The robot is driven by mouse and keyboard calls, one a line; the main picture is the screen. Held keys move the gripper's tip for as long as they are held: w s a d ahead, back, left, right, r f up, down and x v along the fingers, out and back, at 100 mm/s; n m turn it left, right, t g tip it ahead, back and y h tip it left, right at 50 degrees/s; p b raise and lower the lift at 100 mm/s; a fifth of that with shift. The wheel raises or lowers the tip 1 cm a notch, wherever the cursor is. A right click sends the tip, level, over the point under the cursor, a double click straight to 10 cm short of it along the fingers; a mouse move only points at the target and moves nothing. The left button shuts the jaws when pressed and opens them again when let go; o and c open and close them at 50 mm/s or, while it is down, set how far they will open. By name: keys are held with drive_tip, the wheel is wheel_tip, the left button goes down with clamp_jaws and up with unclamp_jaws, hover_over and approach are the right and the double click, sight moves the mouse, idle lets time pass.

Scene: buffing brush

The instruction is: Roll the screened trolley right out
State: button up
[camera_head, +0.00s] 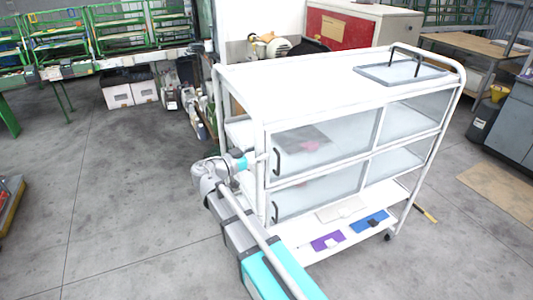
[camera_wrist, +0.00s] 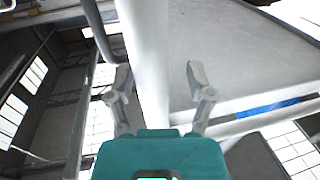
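The screened trolley (camera_head: 300,84) is white, with frosted panels, black handles and castors. It stands upright right of centre in the head view. My gripper (camera_head: 257,158) is at its near left corner post, about level with the upper panel's black handle (camera_head: 277,161). In the wrist view my gripper (camera_wrist: 157,76) has its two fingers spread wide. A white post of the trolley (camera_wrist: 148,55) runs between them, with a gap visible on at least the right side. Contact with the post cannot be made out.
A framed panel with a black handle (camera_head: 402,75) lies on the trolley top. Purple (camera_head: 328,241) and blue (camera_head: 369,221) items lie on its bottom shelf. Benches and a red-fronted cabinet (camera_head: 340,30) stand behind. Grey floor (camera_head: 120,190) is open to the left.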

drive_tip(key=shift+s, duration=0.15)
drive_tip(key=shift+s+a, duration=0.15)
drive_tip(key=v, duration=1.1)
drive_tip(key=shift+a, duration=0.25)
drive_tip(key=shift+d+f, duration=0.1)
idle(0.4)
